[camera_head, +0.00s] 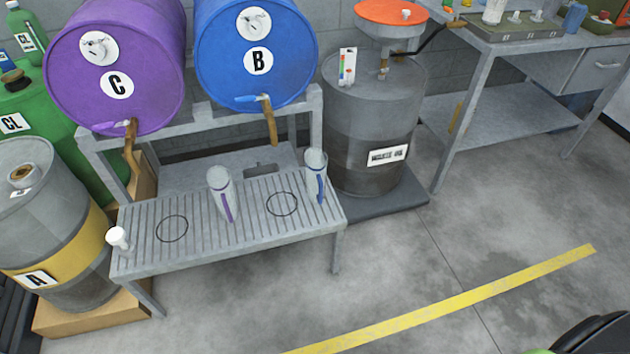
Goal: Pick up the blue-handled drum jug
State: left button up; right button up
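The blue-handled drum jug (316,175) stands upright at the right end of the slatted metal bench (255,233). It is a pale, tall jug, and its blue handle faces the front right. A similar jug with a purple handle (221,194) stands to its left, near the middle of the bench. A black ring marking lies between the two jugs, and another lies left of the purple-handled jug. Neither of my grippers shows in this view.
A purple drum C (148,80) and a blue drum B (291,60) lie on a rack behind the bench, their taps above it. A grey waste oil drum (365,125) stands right of the blue-handled jug. The floor in front is clear, with a yellow line (450,305).

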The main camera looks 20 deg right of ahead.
aim_at(315, 159)
jog(key=i+l+u, duration=0.2)
jog(key=l+u, duration=0.2)
jog(key=i+l+u, duration=0.1)
jog(key=l+u, duration=1.15)
jog(key=i+l, duration=0.05)
